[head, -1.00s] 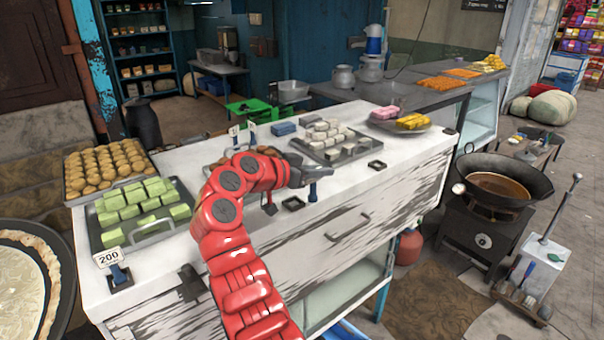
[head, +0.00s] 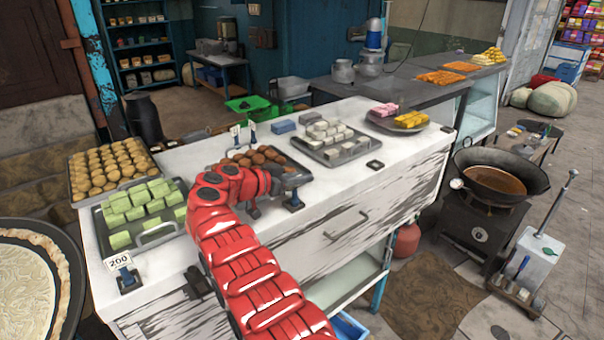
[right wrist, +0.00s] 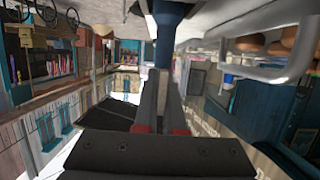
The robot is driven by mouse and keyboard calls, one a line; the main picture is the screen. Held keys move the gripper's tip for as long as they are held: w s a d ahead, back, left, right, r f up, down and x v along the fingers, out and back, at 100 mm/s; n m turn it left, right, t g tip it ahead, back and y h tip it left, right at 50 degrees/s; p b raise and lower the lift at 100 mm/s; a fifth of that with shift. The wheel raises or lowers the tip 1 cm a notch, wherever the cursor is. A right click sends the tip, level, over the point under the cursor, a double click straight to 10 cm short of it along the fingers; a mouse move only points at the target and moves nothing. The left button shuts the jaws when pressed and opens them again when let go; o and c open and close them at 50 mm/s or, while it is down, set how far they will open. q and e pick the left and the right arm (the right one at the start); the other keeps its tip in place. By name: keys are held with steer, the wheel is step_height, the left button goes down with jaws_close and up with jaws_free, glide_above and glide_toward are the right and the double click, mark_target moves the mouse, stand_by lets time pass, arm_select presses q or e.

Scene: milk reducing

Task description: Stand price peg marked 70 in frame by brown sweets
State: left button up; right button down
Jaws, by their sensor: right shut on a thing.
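My right gripper (head: 297,180) is shut on a blue price peg (head: 294,197) at the front of the counter, close to the brown sweets (head: 258,157). The peg is upright and its lower end is at the dark frame (head: 293,207) on the counter top. I cannot tell whether it is fully seated. Its number is not visible. In the right wrist view the blue peg (right wrist: 165,50) runs from between the fingers (right wrist: 160,108) to the pale counter surface at the top. My red right arm hides part of the brown sweets' tray. My left gripper is not in view.
A peg marked 200 (head: 118,263) stands by the green sweets (head: 140,206). An empty dark frame (head: 375,165) lies by the white sweets' tray (head: 338,153). More pegs (head: 243,132) stand behind the brown sweets. The counter's front right is clear.

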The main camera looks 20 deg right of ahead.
steer(key=shift+f, duration=0.25)
steer(key=shift+f, duration=0.1)
steer(key=shift+f+b, duration=0.1)
steer(key=shift+b, duration=0.2)
steer(key=c, duration=1)
jaws_free()
